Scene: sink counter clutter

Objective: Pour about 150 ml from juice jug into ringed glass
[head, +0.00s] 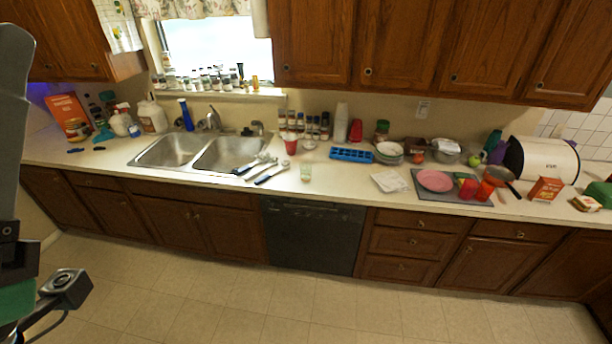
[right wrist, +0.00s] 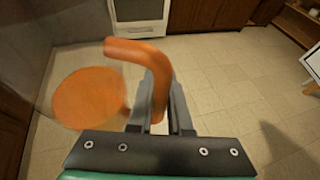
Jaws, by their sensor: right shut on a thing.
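The ringed glass appears to be the small clear glass (head: 305,172) upright on the counter near its front edge, right of the sink; its ring is too small to make out. In the right wrist view, my right gripper (right wrist: 160,95) is shut on the orange handle of the juice jug (right wrist: 128,50). A round orange area shows beside the handle; the clear body around it is faint, and I cannot tell the juice level. The jug and right gripper are outside the head view.
Counter right of the glass is clear up to a white paper (head: 391,182).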

